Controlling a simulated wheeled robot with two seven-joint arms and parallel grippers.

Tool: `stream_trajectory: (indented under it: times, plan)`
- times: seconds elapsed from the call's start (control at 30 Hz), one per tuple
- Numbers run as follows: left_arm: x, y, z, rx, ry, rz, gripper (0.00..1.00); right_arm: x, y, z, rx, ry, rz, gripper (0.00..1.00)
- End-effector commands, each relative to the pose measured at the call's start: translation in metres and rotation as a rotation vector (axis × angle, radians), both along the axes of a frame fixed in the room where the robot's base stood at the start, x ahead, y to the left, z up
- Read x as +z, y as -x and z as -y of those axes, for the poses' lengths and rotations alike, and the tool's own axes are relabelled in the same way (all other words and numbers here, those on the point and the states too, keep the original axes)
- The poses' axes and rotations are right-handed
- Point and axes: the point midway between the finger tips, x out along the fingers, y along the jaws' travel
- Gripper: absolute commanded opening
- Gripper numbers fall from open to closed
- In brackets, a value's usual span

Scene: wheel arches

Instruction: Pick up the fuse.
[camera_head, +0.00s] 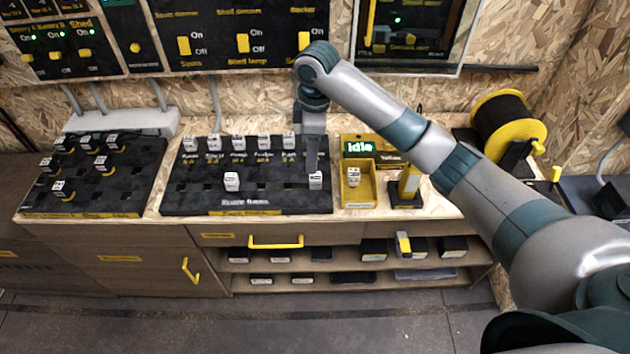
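My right arm comes in from the right, and its gripper (314,168) points straight down over the front right of the black spare-fuse board (280,205). A small white fuse (316,181) stands right at the fingertips. I cannot tell whether the fingers are closed on it or just above it. Another white fuse (231,181) stands alone on the same board to the left, and several more (238,142) stand in its back row. A fuse (353,177) also sits in a yellow tray (358,200) on the right. My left gripper is out of view.
A second black board (100,200) with several fuses lies at the left. A tester with a green "Idle" display (359,147) stands behind the yellow tray. A yellow and black holder (408,187) and a cable reel (508,125) are further right. Drawers and shelves are below.

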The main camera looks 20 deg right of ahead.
Motion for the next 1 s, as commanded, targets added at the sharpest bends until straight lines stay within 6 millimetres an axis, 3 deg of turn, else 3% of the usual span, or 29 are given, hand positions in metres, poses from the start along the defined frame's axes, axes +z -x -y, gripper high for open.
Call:
stream_trajectory:
  times: [0.1,0.33,0.77,1.0]
  plan:
    - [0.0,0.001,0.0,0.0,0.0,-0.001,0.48,0.026,-0.014,0.013,0.018,0.026,-0.008,0.48]
    - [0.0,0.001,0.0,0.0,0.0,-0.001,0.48,0.043,-0.02,0.021,0.031,0.044,-0.02,0.48]
    - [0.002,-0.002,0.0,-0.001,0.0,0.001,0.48,0.037,-0.02,0.021,0.031,0.043,-0.022,0.48]
    - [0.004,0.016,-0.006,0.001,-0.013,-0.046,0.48,0.008,-0.019,0.021,0.03,0.043,-0.024,0.48]
